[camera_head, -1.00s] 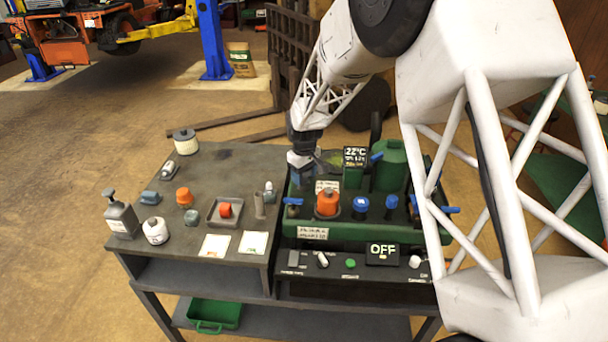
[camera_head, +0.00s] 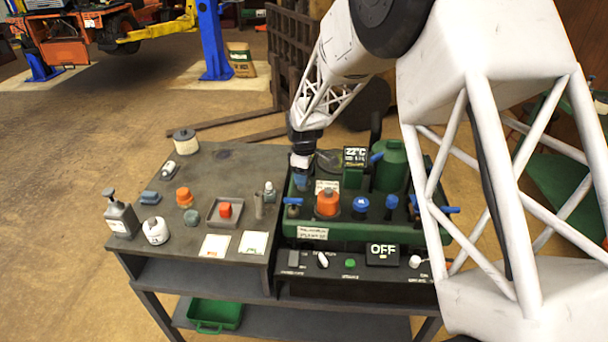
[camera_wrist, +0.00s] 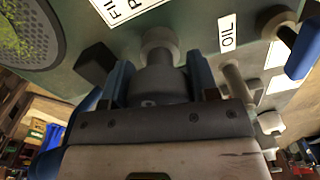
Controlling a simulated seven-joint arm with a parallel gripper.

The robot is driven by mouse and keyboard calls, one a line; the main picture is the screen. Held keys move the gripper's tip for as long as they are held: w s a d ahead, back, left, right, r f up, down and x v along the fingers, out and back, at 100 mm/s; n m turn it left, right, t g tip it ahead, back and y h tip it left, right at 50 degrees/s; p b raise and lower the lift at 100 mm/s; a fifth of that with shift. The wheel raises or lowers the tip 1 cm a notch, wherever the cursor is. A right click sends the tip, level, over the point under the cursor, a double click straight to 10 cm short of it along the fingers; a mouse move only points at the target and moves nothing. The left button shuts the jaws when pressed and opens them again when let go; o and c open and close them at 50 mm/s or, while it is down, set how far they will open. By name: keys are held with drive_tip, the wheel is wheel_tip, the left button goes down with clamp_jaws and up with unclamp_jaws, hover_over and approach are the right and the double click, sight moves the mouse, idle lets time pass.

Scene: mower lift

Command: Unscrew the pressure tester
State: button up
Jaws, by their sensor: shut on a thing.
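My gripper (camera_head: 301,181) points down at the left end of the green machine (camera_head: 330,229). In the wrist view its two blue fingers (camera_wrist: 158,78) are shut on a grey cylindrical fitting, which I take to be the pressure tester (camera_wrist: 157,82). The fitting stands against the green surface, with a paler round part (camera_wrist: 160,42) at its far end. I cannot tell how far it is screwed in. In the head view the gripper hides it.
Around the gripper are an OIL label (camera_wrist: 228,31), a dark block (camera_wrist: 95,62) and a blue-handled valve (camera_wrist: 303,50). An orange cap (camera_head: 328,203) and blue caps (camera_head: 361,204) line the machine's front. Bottles and small parts stand on the grey table (camera_head: 225,165) to the left.

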drive_tip(key=shift+n, duration=0.5)
drive_tip(key=n, duration=0.3)
drive_tip(key=shift+n, duration=1.5)
drive_tip(key=shift+n, duration=0.7)
drive_tip(key=n, duration=0.4)
drive_tip(key=shift+n, duration=0.5)
